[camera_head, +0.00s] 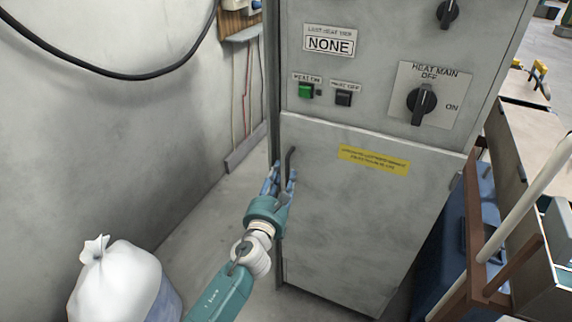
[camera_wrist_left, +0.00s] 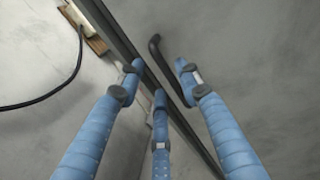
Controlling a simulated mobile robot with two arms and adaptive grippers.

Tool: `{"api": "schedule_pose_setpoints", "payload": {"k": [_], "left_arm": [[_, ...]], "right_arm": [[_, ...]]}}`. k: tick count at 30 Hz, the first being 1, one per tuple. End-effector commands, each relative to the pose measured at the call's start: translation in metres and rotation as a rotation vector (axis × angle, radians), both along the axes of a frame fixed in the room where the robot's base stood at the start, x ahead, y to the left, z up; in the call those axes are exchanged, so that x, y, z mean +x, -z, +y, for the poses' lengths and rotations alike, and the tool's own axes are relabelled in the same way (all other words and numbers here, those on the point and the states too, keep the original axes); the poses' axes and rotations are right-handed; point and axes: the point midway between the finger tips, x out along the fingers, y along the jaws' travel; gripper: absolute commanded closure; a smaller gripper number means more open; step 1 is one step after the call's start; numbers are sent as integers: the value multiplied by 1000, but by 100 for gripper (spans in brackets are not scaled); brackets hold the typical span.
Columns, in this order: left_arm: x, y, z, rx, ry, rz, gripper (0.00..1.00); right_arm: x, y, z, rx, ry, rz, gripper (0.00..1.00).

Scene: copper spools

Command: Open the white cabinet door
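The white cabinet (camera_head: 300,85) stands against the wall, and its lower door (camera_head: 350,225) looks closed. A dark bent handle (camera_head: 289,156) sits at the door's upper left edge. The handle also shows in the left wrist view (camera_wrist_left: 155,48), ahead of and between the fingertips. My left gripper (camera_head: 284,173), with blue fingers, is at the handle in the head view; I cannot tell whether it touches it. In the left wrist view its fingers (camera_wrist_left: 160,78) are spread apart and hold nothing. The handle's lower part is partly hidden by the fingers in the head view. My right gripper is not in view.
A white bag (camera_head: 118,285) stands at the lower left. A yellow label (camera_head: 374,160) is on the door. Above it are knobs and buttons on the control panel. A cart-like frame (camera_head: 535,255) and a blue box (camera_head: 440,260) stand to the right.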

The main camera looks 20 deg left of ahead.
Motion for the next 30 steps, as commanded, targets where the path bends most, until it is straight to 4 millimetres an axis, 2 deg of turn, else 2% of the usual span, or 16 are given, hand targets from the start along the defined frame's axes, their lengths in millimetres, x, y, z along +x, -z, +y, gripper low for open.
{"api": "schedule_pose_setpoints", "payload": {"k": [3, 9, 14, 21, 27, 30], "left_arm": [[24, 0, 1, -3, -1, -1, 65], [50, 1, 3, -3, -1, 0, 65], [57, 1, 3, -3, 1, 1, 65], [58, 1, 3, -3, 1, 1, 65], [57, 1, 3, -3, 1, 2, 100], [57, 1, 3, -3, 1, 2, 100]], "right_arm": [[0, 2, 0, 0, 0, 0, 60], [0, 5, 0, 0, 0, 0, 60], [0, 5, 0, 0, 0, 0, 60], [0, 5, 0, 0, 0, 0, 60], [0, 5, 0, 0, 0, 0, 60], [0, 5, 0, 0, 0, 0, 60]]}}
